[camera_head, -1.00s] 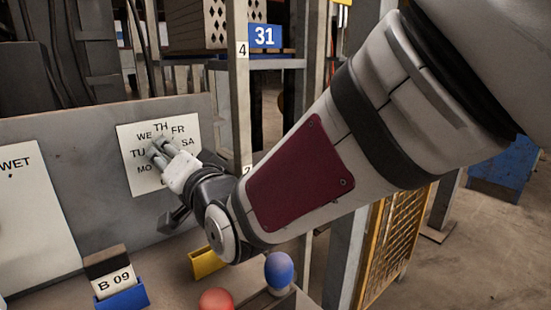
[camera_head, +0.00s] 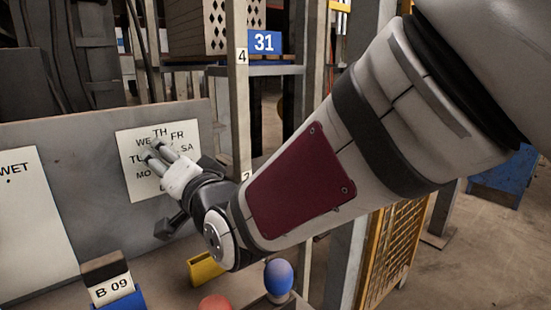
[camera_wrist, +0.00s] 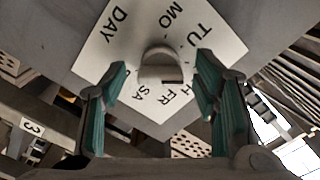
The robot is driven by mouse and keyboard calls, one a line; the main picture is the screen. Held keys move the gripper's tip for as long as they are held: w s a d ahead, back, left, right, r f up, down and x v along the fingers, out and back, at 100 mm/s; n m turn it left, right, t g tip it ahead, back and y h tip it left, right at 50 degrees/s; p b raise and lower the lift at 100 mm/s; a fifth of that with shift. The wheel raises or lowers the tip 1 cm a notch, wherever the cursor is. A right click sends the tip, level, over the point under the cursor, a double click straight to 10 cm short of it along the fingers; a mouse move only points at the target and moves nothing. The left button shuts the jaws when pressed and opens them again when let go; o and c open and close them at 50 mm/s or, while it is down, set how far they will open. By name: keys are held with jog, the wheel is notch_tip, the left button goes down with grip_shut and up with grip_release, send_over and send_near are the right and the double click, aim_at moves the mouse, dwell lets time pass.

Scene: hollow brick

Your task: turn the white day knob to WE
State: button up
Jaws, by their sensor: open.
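The white day knob (camera_wrist: 160,64) shows in the wrist view, a rounded cap with a dark mark on its lower right rim. It sits on a white card (camera_wrist: 98,58) with DAY and weekday letters, upside down here. My gripper (camera_wrist: 160,72) is open, one teal-padded finger on each side of the knob, with a gap showing on both sides. In the head view the card (camera_head: 181,137) is on a grey panel, and my gripper (camera_head: 152,150) is in front of its middle. The knob is hidden there. WE is partly covered by a fingertip. Which day the knob marks, I cannot tell.
A second white card reading WET (camera_head: 25,215) is on the panel at left. A metal shelf post (camera_head: 237,110) stands right of the card.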

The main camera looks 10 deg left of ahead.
jog(key=v, duration=1.2)
